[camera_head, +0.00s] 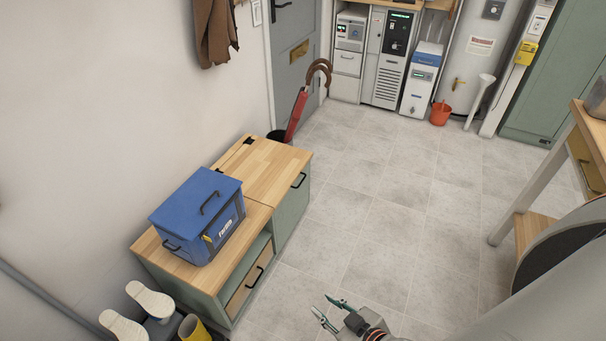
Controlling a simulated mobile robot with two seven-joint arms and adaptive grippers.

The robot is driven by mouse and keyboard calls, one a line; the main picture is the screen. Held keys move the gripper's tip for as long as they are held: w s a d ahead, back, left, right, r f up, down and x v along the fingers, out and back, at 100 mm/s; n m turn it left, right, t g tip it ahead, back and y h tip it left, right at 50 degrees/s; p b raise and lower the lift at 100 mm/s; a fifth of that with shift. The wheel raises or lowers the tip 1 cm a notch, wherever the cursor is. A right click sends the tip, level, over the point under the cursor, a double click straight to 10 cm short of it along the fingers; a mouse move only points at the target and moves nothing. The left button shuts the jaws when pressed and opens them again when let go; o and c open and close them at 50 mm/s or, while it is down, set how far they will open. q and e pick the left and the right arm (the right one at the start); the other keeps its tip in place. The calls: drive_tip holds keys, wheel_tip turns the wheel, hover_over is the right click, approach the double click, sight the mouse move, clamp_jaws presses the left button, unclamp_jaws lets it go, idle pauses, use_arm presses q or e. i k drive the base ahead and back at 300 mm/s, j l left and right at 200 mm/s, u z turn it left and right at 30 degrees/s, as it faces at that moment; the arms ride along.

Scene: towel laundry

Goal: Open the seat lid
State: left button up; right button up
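A low bench with a wooden top and grey-green sides stands against the left wall. The far part of its top, apparently the seat lid (262,170), lies flat and closed, with a seam between it and the near part. Small dark fittings show at its back edge. A black handle (299,180) is on the front just below the lid's edge. My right gripper (323,304) is low in the picture, over the floor in front of the bench. Its fingers are apart, empty, and clear of the bench. My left gripper is out of view.
A blue box (196,214) with a black handle sits on the bench's near part. A red umbrella (296,116) stands beyond the bench. White boots (152,299) and a yellow boot (192,328) are at its near end. The tiled floor (375,190) is clear.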

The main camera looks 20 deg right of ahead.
sight(267, 169)
drive_tip(key=i+l, duration=0.15)
drive_tip(key=l, duration=0.15)
drive_tip(key=i+l+u, duration=0.1)
drive_tip(key=l, duration=0.2)
drive_tip(key=i+l, duration=0.35)
drive_tip(key=l, duration=0.4)
drive_tip(key=i+l, duration=0.1)
drive_tip(key=l, duration=0.45)
drive_tip(key=i+l+u, duration=0.1)
drive_tip(key=l, duration=0.4)
